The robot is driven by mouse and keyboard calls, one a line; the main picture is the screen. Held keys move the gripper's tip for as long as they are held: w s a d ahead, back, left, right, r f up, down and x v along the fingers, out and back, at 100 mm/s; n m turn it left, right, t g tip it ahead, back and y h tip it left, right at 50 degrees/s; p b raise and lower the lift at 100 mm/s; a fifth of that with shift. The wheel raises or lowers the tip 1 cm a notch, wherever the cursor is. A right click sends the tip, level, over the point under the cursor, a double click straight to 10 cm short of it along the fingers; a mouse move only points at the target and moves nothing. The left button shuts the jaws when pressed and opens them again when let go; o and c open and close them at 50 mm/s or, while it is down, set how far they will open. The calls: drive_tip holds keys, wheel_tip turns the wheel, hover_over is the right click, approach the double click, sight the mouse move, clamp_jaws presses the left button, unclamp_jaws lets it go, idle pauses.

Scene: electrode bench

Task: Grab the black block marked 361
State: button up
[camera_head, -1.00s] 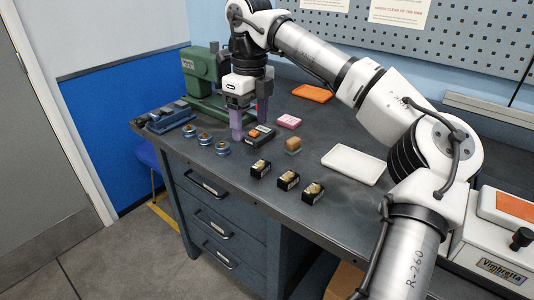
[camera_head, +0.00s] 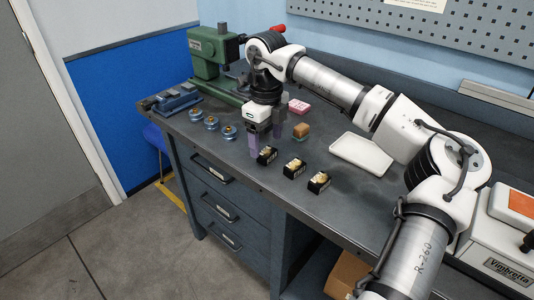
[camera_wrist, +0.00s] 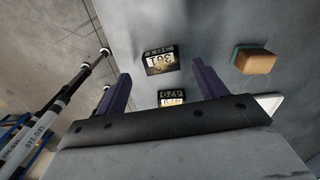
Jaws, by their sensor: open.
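The black block marked 361 (camera_wrist: 161,62) shows in the wrist view with its label upside down, between the lines of the fingers and past their tips. By its place beside the sponge, it is the leftmost of three black blocks (camera_head: 267,156) in the head view. My gripper (camera_head: 267,143) is open and empty, with its purple fingers just behind and over that block, which is apart from them as far as I can tell. A second black block (camera_wrist: 172,97) is partly hidden by the gripper body in the wrist view; it is the middle one (camera_head: 294,168) in the head view.
The third black block (camera_head: 319,182) stands at the right. A tan and green sponge (camera_head: 301,131), a pink block (camera_head: 298,107) and a white tray (camera_head: 361,154) lie behind. Several blue round parts (camera_head: 212,123) stand left. The bench's front edge is close.

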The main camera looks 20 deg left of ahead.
sight(267, 152)
wheel_tip(267, 152, down, 3)
drive_tip(key=shift+w+f, duration=0.1)
drive_tip(key=shift+c, duration=0.3)
drive_tip(key=c, duration=1.2)
